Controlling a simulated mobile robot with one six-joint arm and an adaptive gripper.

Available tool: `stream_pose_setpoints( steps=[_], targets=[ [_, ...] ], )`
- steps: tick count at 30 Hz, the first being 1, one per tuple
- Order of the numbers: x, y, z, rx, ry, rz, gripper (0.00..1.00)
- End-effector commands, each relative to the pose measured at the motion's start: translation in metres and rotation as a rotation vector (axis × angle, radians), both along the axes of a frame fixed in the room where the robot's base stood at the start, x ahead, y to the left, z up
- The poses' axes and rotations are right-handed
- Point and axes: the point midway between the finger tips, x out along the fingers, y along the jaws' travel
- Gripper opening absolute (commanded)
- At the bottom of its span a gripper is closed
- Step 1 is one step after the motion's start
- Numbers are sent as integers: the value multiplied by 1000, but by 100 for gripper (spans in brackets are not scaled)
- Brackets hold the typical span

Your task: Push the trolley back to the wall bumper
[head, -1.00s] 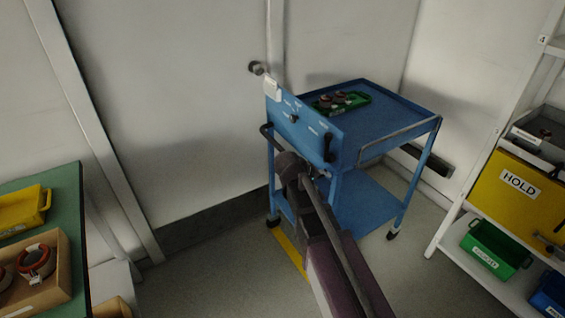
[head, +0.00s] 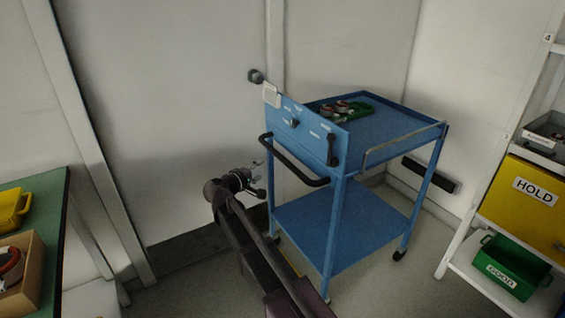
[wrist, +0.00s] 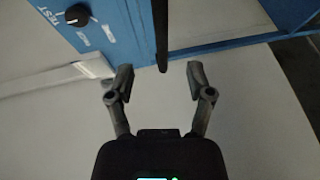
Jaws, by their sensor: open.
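The blue trolley (head: 336,228) stands near the corner, its panel with a knob and white labels facing me. A black push handle (head: 290,163) runs across its near end. A dark bumper (head: 431,174) is fixed low on the right wall behind the trolley; I cannot tell whether they touch. My gripper (head: 256,181) is left of the trolley, just below the left end of the handle. In the wrist view my gripper (wrist: 160,80) is open and empty, with a dark bar (wrist: 161,38) ahead between its fingertips and the trolley's blue panel (wrist: 115,30) above.
A green tray (head: 342,110) with dark round parts lies on the trolley top. A shelf with a yellow HOLD bin (head: 530,200) and a green bin (head: 508,267) stands at right. A green-topped bench (head: 48,205) is at left. Floor shows between bench and trolley.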

Motion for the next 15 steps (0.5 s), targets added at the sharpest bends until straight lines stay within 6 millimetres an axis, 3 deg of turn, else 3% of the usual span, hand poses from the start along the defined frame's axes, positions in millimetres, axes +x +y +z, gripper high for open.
stream_pose_setpoints(
  steps=[8, 15],
  targets=[
    [2, -2, -1, 2, 1, -1, 68],
    [17, -10, -5, 2, 2, -3, 68]
  ],
)
